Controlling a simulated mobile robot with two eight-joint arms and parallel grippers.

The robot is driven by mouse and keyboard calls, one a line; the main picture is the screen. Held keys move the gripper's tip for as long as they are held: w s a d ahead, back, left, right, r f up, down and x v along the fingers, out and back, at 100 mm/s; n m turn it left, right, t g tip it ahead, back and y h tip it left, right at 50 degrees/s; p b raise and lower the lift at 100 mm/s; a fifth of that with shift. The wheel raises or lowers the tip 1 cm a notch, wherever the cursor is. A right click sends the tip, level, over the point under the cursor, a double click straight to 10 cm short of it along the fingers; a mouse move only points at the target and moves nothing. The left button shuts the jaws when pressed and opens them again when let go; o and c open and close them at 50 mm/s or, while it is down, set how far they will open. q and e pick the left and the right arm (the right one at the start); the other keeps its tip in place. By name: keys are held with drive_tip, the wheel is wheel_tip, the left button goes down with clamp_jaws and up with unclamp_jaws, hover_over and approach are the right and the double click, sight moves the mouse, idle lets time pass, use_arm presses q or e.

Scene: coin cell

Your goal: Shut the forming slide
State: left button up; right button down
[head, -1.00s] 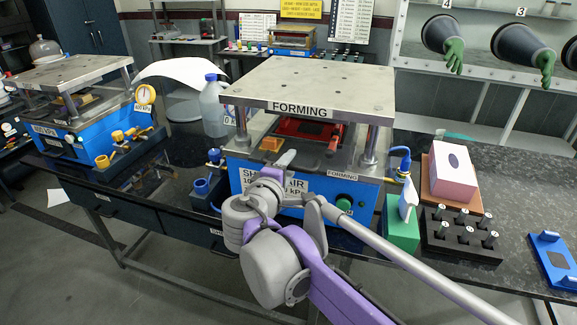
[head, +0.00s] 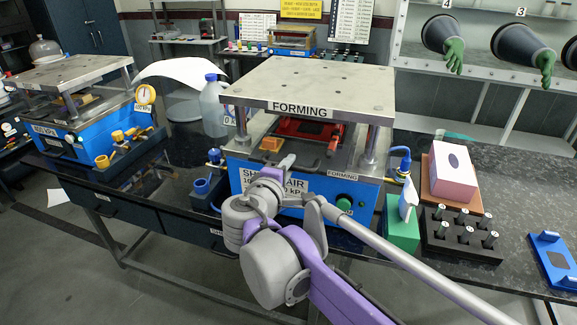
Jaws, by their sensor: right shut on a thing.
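The forming press (head: 330,88) stands on the bench, with a thick metal top plate labelled FORMING on posts over a blue base. Its slide, carrying a red piece (head: 300,129), lies between the plates. A dark handle (head: 308,166) shows at the slide's front edge. My right gripper (head: 284,165) is at the front of the press, shut on the slide's handle; its fingertips are small and partly hidden by my own arm. How far the slide stands out is hard to tell. My left gripper is not in view.
A second press (head: 70,72) stands at the left. A green knob (head: 344,203) is on the base.

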idle(0.8)
drive_tip(key=shift+w+d, duration=0.15)
drive_tip(key=shift+w, duration=0.2)
drive_tip(key=x, duration=0.1)
drive_tip(key=p+x, duration=0.1)
drive_tip(key=x, duration=0.1)
drive_tip(key=shift+w+r, duration=0.2)
drive_tip(key=shift+r, duration=0.15)
drive_tip(key=c, duration=0.8)
unclamp_jaws()
drive_tip(key=shift+c, duration=0.2)
drive_tip(key=shift+s, duration=0.1)
drive_tip(key=v, duration=1)
drive_tip(key=shift+s, duration=0.4)
